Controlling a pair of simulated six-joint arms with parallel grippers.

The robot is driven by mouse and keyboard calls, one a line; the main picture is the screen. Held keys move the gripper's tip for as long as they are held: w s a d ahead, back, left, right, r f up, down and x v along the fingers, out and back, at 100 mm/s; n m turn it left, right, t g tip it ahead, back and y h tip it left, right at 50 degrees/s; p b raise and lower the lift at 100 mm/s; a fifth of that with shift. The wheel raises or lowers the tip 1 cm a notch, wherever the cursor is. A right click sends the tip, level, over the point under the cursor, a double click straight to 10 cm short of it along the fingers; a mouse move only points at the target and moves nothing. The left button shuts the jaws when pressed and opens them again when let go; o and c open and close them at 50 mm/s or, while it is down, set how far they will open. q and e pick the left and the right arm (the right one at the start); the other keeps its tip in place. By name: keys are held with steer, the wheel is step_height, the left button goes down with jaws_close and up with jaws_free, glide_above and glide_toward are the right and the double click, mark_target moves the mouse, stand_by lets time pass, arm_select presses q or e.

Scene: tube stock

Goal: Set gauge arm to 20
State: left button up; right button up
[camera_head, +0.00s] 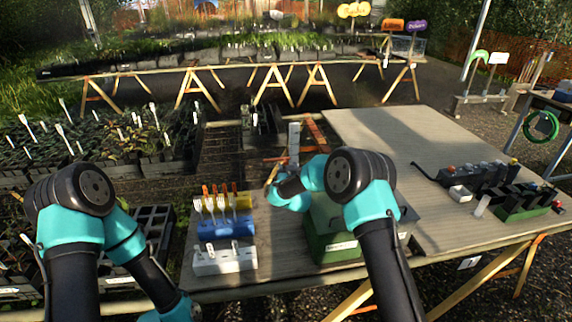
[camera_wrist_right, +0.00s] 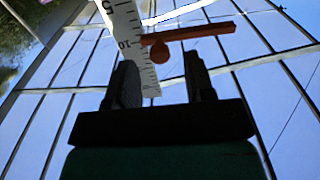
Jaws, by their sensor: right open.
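The gauge is a white strip scale (camera_wrist_right: 130,38) in the right wrist view, with the marks 5 and 10 legible. It also shows as a pale upright strip (camera_head: 294,136) in the head view. The orange gauge arm (camera_wrist_right: 195,33) crosses beside the scale, its end near the 10 mark. A round orange knob (camera_wrist_right: 160,53) sits just under the arm. My right gripper (camera_wrist_right: 161,66) is open, with its dark fingers on either side of the scale's lower end and the knob. I cannot tell whether they touch.
A green box (camera_head: 328,240) stands by my right forearm.

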mark_target(286, 163)
steer(key=shift+w+a, duration=0.15)
steer(key=shift+w, duration=1.7)
steer(key=shift+c, duration=0.4)
jaws_close()
